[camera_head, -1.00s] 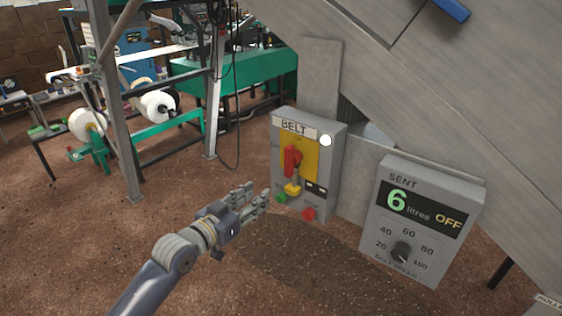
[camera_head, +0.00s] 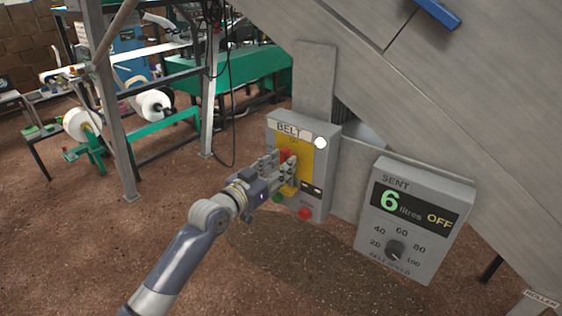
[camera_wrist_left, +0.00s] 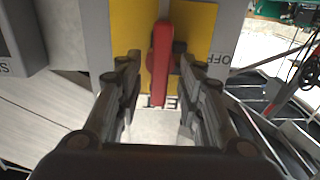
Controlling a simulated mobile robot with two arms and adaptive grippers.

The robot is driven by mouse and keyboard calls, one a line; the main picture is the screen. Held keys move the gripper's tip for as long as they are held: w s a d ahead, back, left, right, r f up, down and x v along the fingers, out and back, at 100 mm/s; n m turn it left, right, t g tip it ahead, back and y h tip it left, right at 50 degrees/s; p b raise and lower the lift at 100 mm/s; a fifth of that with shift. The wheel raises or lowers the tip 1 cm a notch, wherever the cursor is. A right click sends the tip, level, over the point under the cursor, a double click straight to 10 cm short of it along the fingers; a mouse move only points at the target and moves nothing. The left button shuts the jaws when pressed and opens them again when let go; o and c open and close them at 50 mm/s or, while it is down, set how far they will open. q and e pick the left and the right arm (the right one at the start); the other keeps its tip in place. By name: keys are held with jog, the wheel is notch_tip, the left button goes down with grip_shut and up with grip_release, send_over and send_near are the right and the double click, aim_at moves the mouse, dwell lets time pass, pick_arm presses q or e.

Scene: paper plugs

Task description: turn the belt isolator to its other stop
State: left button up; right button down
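The belt isolator is a red handle (camera_head: 285,153) on a yellow plate (camera_head: 305,160) on the grey BELT box (camera_head: 330,150). In the left wrist view the red handle (camera_wrist_left: 161,62) stands lengthwise between my fingers, pointing towards the BELT label, with the OFF mark off to one side. My left gripper (camera_head: 281,168) is at the handle in the head view and covers much of it. In the left wrist view its fingers (camera_wrist_left: 160,75) are open, one on each side of the handle with gaps visible. My right gripper is not in view.
A green button (camera_head: 278,198) and a red stop button (camera_head: 305,213) sit low on the box, close below my gripper. A grey SENT panel (camera_head: 415,220) with a dial stands to the right. A sloping metal chute (camera_head: 450,100) is above.

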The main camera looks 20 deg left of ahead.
pick_arm(q)
jog(key=shift+w+d, duration=0.15)
jog(key=shift+w, duration=0.2)
grip_shut()
